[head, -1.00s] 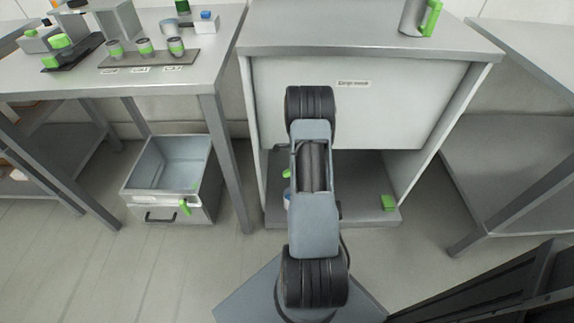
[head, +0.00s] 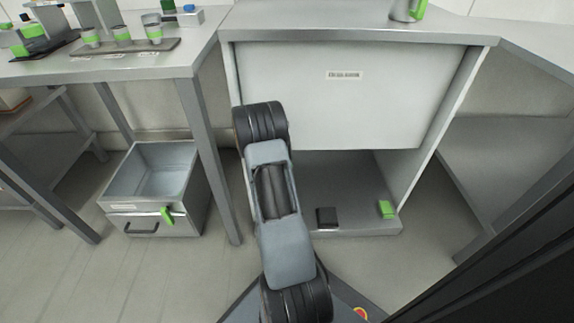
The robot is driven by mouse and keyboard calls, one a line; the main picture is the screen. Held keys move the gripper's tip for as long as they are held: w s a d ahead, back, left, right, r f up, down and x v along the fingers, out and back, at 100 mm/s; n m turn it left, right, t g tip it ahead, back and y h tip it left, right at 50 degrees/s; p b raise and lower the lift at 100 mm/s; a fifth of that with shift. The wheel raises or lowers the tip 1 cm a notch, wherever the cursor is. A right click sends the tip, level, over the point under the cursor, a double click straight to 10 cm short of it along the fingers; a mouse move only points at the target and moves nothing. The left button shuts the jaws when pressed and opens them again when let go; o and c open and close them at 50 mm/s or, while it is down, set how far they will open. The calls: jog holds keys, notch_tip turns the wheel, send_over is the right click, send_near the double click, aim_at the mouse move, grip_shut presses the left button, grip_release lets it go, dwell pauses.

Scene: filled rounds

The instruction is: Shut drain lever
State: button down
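A grey open-topped metal bin (head: 122,190) stands on the floor under the left table. A small green lever (head: 167,215) sticks out from its front face and hangs down at a slight tilt. It is the only lever I can make out, and I cannot tell whether it is open or shut. A dark bar handle (head: 142,230) is on the same face, to the lever's lower left. My arm rises in the middle of the view, to the right of the bin and apart from it. My gripper does not show; the arm's own links may hide it.
The left table's front leg (head: 207,160) stands just right of the bin. A cabinet (head: 345,105) with a labelled white front fills the middle; a dark block (head: 327,217) and a green block (head: 387,209) sit on its low shelf. Open floor lies in front of the bin.

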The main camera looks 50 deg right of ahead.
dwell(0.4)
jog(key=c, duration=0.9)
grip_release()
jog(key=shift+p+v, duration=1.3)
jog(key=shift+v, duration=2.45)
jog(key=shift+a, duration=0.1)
